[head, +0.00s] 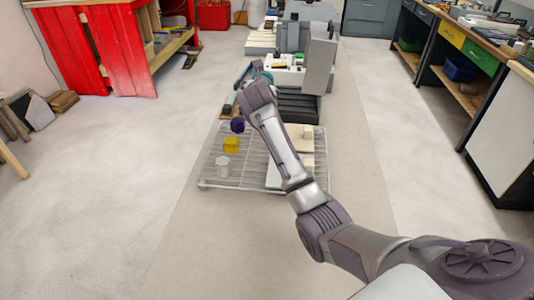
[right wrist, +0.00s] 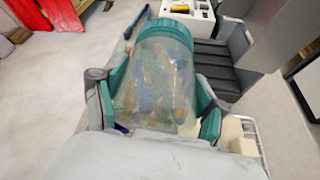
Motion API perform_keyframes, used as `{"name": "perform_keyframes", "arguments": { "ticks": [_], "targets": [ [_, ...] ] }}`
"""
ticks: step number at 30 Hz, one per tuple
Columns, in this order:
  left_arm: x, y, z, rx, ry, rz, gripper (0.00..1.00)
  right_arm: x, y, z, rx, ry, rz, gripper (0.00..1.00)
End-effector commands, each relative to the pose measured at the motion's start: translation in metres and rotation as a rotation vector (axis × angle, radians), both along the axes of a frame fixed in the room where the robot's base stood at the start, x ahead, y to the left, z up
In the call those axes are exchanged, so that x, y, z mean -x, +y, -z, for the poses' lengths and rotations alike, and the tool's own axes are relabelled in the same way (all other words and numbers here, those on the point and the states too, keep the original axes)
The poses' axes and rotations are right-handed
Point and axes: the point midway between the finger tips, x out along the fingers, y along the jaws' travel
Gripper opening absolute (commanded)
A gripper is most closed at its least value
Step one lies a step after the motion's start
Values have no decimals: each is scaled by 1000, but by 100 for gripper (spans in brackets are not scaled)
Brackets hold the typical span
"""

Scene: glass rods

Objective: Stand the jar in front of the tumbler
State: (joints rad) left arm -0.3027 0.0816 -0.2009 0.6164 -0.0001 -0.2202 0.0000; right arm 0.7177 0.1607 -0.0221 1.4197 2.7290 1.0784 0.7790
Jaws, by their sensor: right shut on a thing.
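The jar (right wrist: 155,75) is clear glass with a teal lid, and it fills the middle of the right wrist view. My right gripper (right wrist: 160,92) is shut on the jar, with one teal finger on each side of its body. In the head view my right gripper (head: 251,74) is beyond the far end of the wire rack, and the jar is mostly hidden there by my arm. A small clear glass tumbler (head: 223,165) stands at the near left of the rack. My left gripper is in neither view.
The wire rack (head: 206,172) also holds a yellow cube (head: 231,145), a purple ball (head: 237,125), and pale blocks (head: 307,131) at the right. Dark grey trays (head: 298,106) stand behind it. A red bench (head: 120,48) and workbenches (head: 495,120) are at the sides.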

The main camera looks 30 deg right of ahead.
Motion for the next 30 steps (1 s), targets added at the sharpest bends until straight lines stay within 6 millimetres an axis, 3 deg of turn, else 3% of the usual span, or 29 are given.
{"name": "perform_keyframes", "arguments": {
  "ticks": [5, 12, 18, 23, 30],
  "targets": [
    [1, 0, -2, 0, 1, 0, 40, 15, 11, 13, 3, -1, -2, 22],
    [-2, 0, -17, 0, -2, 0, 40, 60, 42, 45, 4, 1, -3, 22],
    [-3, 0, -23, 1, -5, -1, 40, 87, 62, 66, 2, -1, -2, 22],
    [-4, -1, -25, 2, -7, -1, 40, 95, 67, 73, 2, -2, -1, 22],
    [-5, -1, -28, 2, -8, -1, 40, 95, 67, 106, 5, 1, 1, 22]
  ]
}}
